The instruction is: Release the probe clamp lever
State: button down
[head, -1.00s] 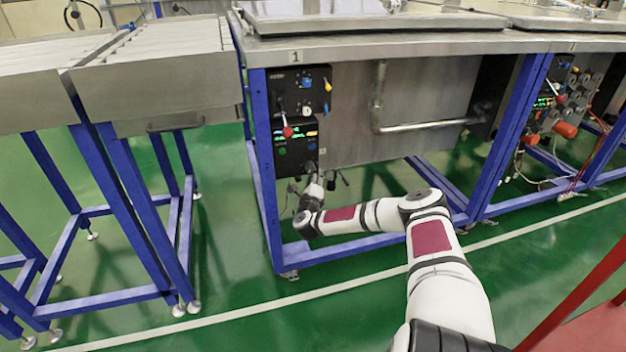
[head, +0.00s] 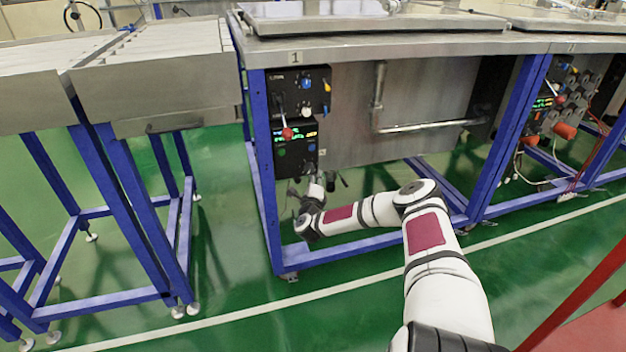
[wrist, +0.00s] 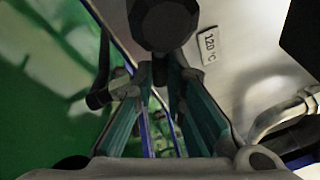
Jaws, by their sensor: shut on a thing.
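My gripper (head: 309,192) is below the black control boxes under the station marked 1. In the wrist view its two teal-lined fingers (wrist: 160,76) converge on a narrow dark piece beneath a round black knob (wrist: 162,20). This dark piece (wrist: 160,71) appears to be the probe clamp lever, and the fingers are shut on it. The fingertips and the knob hide much of its shape. In the head view the lever is too small to tell apart from my gripper.
The upper control box (head: 299,90) and lower control box (head: 297,146) hang just above my gripper. A blue table leg (head: 264,180) stands close on the left. A metal pipe (head: 425,127) runs to the right. In the wrist view a grey fitting (wrist: 112,92) sits left of the fingers.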

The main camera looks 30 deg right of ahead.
jog(key=shift+d+r+n+t+b, duration=0.1)
jog(key=shift+r+n+t+b, duration=0.35)
jog(key=shift+n, duration=1.05)
jog(key=shift+r+n+t+b, duration=0.1)
jog(key=shift+r+n+t, duration=0.55)
jog(key=shift+n, duration=0.85)
jog(key=shift+d+r+n+t+b, duration=0.1)
jog(key=shift+r+n+t+b, duration=0.35)
jog(key=shift+n, duration=1.05)
jog(key=shift+r+y, duration=0.15)
jog(key=shift+y, duration=0.25)
jog(key=c, duration=1.6)
grip_release()
jog(key=shift+c, duration=0.2)
jog(key=v, duration=1.2)
jog(key=shift+a, duration=0.1)
